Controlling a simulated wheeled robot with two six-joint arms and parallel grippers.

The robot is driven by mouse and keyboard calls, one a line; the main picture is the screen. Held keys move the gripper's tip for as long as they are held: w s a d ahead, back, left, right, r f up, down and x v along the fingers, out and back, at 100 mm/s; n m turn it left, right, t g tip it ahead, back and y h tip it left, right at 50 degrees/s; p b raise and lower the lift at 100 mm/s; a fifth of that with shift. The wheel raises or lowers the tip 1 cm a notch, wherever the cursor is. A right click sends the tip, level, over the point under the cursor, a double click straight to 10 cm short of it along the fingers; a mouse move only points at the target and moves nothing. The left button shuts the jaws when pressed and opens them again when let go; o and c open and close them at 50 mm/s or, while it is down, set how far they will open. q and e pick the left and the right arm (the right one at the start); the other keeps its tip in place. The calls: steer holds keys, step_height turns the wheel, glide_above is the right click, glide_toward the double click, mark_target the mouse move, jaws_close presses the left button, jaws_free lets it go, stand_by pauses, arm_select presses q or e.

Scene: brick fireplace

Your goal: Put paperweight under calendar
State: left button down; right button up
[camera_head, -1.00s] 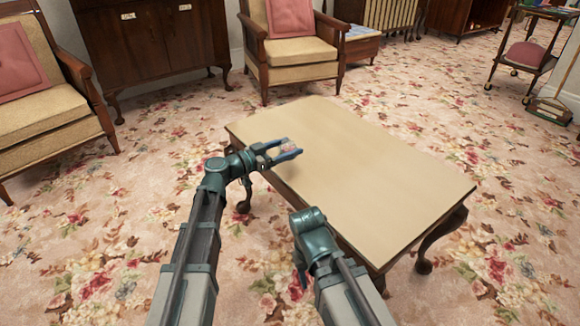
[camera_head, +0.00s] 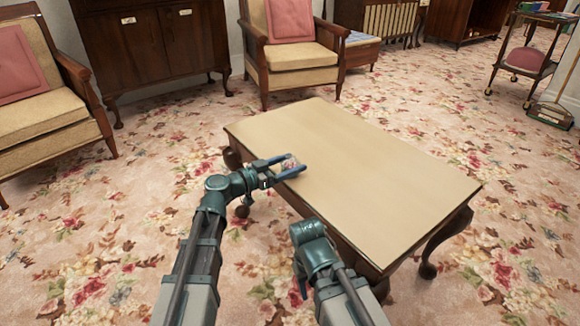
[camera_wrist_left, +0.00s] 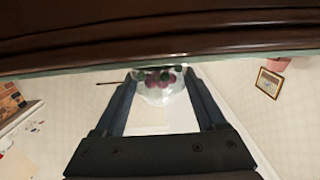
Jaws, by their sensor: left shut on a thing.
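The paperweight is a small clear glass piece with pink and green colours inside. In the head view the paperweight (camera_head: 289,162) sits between the fingers of my left gripper (camera_head: 290,167), at the left edge of the low table. In the left wrist view the paperweight (camera_wrist_left: 160,84) is between the two fingertips, and my left gripper (camera_wrist_left: 160,95) is shut on it.
The low table (camera_head: 350,180) has a bare beige top. Its dark edge (camera_wrist_left: 160,45) runs across the top of the left wrist view. Armchairs (camera_head: 295,60) and a dark cabinet (camera_head: 145,45) stand behind. A trolley (camera_head: 530,60) is at the far right. Flowered carpet surrounds the table.

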arm_select(q)
steer(key=shift+f, duration=0.1)
jaws_free()
